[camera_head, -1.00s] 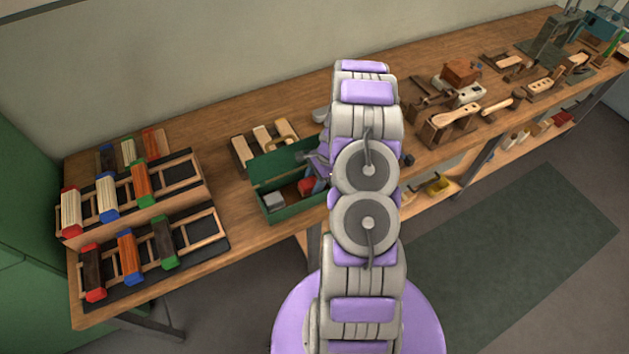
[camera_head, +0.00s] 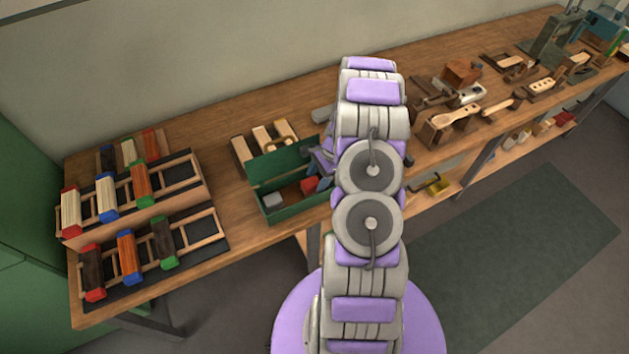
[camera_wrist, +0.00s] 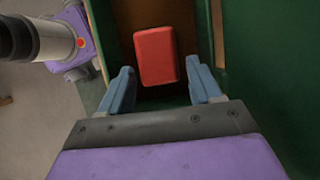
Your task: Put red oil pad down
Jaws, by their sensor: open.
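The red oil pad (camera_wrist: 156,56) lies in a compartment of the green box, seen in the wrist view just beyond my fingertips. It also shows in the head view (camera_head: 309,186), at the right part of the box. My gripper (camera_wrist: 163,80) is open, with its two blue fingers apart on either side of the pad's near end and no visible contact. In the head view my arm hides most of my gripper (camera_head: 322,160). The green box (camera_head: 296,210) stands open on the bench, its lid raised at the back.
A grey block (camera_head: 273,200) lies in the box's left part. Racks with coloured brush blocks (camera_head: 140,185) stand on the left of the wooden bench (camera_head: 240,235). Wooden tools (camera_head: 455,118) lie to the right. Bare bench lies between the racks and box.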

